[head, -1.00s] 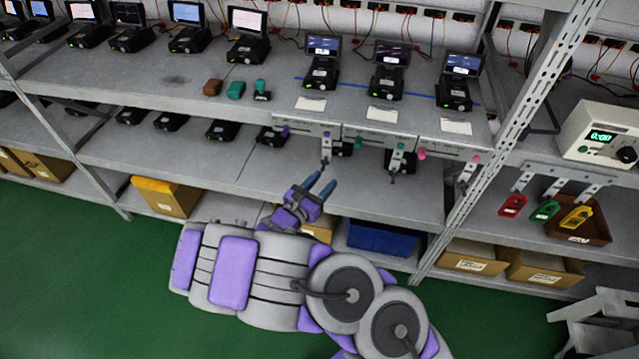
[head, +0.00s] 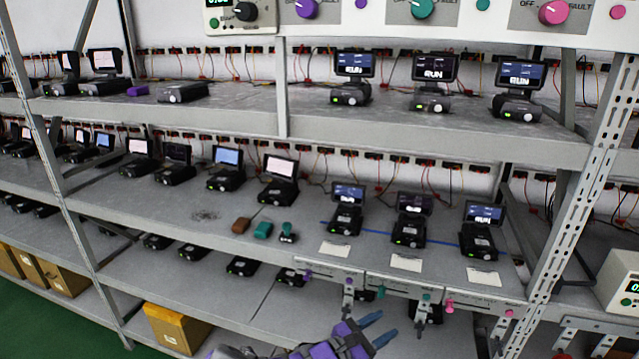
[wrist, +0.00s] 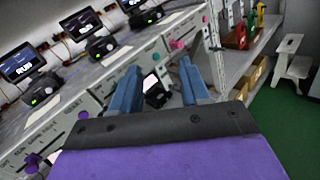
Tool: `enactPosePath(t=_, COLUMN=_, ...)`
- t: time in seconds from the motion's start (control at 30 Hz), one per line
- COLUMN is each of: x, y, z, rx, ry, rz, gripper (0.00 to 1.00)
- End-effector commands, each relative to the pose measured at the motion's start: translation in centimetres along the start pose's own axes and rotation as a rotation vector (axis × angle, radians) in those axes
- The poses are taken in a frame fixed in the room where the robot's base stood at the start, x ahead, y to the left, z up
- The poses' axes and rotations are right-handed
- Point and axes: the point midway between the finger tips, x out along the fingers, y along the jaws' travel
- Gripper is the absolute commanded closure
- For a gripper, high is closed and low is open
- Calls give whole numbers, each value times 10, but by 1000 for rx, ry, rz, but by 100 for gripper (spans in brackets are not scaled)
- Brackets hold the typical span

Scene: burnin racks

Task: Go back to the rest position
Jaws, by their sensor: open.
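My gripper (head: 378,328) is at the bottom of the head view, in front of the lower shelves. Its two blue fingers are apart, with nothing held between them. In the wrist view my gripper (wrist: 160,85) also shows open, its fingers pointing toward the shelf front. The shelf's front panel (head: 395,287) with purple, teal and pink knobs is just beyond it. I cannot tell the exact gap between the fingers and the panel.
The rack holds several small devices with screens, three of them (head: 408,222) above the panel. A metal rack post (head: 575,215) stands at the right. A step stool (wrist: 293,62) stands on green floor (wrist: 285,120). A cardboard box (head: 176,328) sits low on the left.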

Motion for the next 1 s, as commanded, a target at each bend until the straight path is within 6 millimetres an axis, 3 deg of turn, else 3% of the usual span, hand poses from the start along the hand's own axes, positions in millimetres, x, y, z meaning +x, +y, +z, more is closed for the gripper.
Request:
enactPosePath(t=0.03, x=13, y=-17, z=21, rx=62, ry=-7, rz=-79, gripper=54)
enactPosePath(t=0.2, x=36, y=-79, z=71, rx=251, ry=-9, rz=-335, gripper=54)
enactPosePath(t=0.43, x=32, y=-162, z=112, rx=500, ry=19, rz=-668, gripper=54)
enactPosePath(t=0.7, x=-8, y=-239, z=128, rx=777, ry=105, rz=-1032, gripper=54)
enactPosePath(t=1.0, x=-82, y=-282, z=127, rx=1052, ry=276, rz=-1389, gripper=54)
